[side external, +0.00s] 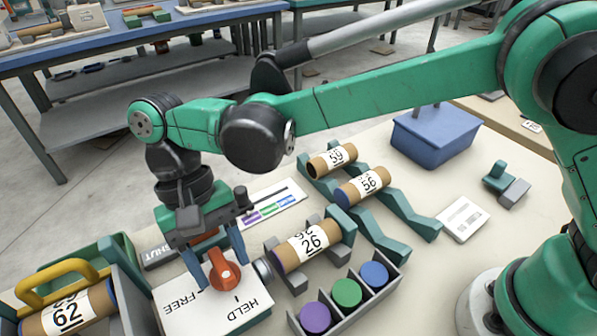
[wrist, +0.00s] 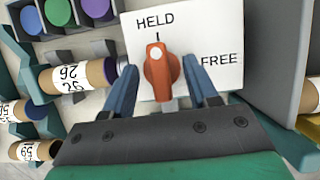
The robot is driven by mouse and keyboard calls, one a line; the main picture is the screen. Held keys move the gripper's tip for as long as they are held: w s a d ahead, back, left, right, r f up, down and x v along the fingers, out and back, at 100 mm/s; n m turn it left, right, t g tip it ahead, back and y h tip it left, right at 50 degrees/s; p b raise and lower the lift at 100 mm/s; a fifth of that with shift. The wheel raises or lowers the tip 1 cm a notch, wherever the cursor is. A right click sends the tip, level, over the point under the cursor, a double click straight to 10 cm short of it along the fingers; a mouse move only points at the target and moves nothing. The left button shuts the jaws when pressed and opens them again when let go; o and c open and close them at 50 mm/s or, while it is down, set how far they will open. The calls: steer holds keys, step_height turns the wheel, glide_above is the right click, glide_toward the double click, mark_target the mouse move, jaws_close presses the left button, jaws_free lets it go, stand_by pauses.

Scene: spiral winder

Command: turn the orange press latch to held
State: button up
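The orange press latch (side external: 224,270) is a knob on a white plate (side external: 184,312) lettered HELD and FREE. In the wrist view the latch (wrist: 162,70) is elongated, its long axis running roughly up the picture, with its upper end near the black tick under HELD. FREE is to its right. My gripper (side external: 216,256) points down over the plate. In the wrist view my gripper (wrist: 158,70) is open, with one finger on each side of the latch and visible gaps between. Neither finger appears to touch it.
A roll labelled 26 (side external: 305,246) lies in a cradle right beside the plate. Rolls 59 (side external: 332,160) and 56 (side external: 362,186) rest on a teal rack. A tray (side external: 345,312) holds purple, green and blue discs. Roll 62 (side external: 70,312) sits at left by a yellow handle (side external: 55,278).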

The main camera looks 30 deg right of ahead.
steer(key=shift+v, duration=2.8)
steer(key=shift+w+d+r, duration=0.1)
steer(key=shift+w+d, duration=0.05)
steer(key=shift+d, duration=0.05)
steer(key=w+d+r+t+y, duration=0.2)
steer(key=d+t, duration=0.5)
steer(key=d, duration=1.2)
steer(key=s+d+f+t+h, duration=0.1)
steer(key=s+d+t, duration=0.3)
steer(key=d, duration=0.4)
steer(key=shift+f+h, duration=0.3)
steer(key=shift+h, duration=0.2)
